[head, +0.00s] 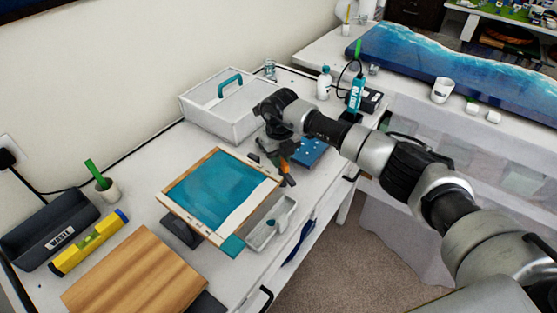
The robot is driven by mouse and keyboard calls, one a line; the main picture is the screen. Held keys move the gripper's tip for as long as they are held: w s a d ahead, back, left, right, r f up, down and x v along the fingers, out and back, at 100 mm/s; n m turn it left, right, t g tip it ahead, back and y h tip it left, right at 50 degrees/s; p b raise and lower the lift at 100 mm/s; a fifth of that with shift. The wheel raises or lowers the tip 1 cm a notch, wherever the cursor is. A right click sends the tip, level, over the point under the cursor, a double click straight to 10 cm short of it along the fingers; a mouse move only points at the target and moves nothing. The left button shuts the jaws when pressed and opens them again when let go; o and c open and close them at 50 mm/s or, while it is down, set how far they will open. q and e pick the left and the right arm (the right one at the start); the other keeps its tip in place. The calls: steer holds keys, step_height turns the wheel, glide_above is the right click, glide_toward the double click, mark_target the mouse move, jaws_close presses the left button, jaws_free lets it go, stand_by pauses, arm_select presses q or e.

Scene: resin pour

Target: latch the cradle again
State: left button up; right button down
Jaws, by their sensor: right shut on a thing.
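The cradle (242,152) holds a wood-edged panel with a teal and white resin surface (212,190). The panel looks tilted, with a dark support (180,232) showing below its left edge. My right gripper (284,160) is by the cradle's far right corner, pointing down. It is shut on a small orange and dark part there; the arm and the small size hide whether this is the latch. The latch itself cannot be made out clearly. My left gripper is not in view.
A white box with a teal handle (200,110) stands behind. A grey tray (262,232) and a blue plate (312,153) lie to the right. A yellow level (88,243), waste bin (45,228) and wooden board (135,275) fill the left. The table's front edge is close.

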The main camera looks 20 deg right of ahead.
steer(key=m, duration=0.3)
steer(key=shift+d+m+b, duration=0.35)
steer(key=shift+m, duration=0.05)
steer(key=m, duration=0.2)
steer(key=shift+d+r+m, duration=0.1)
steer(key=shift+d+m, duration=0.1)
steer(key=shift+m, duration=0.1)
steer(key=m, duration=0.3)
steer(key=shift+s+d+m, duration=0.1)
steer(key=shift+d+m, duration=0.1)
steer(key=shift+m, duration=0.1)
steer(key=shift+s+d+m, duration=0.15)
steer(key=shift+d+m, duration=0.05)
steer(key=shift+m, duration=1.2)
steer(key=c, duration=1.1)
jaws_free()
step_height(320, 180, up, 11)
steer(key=b, duration=0.2)
steer(key=shift+b, duration=0.3)
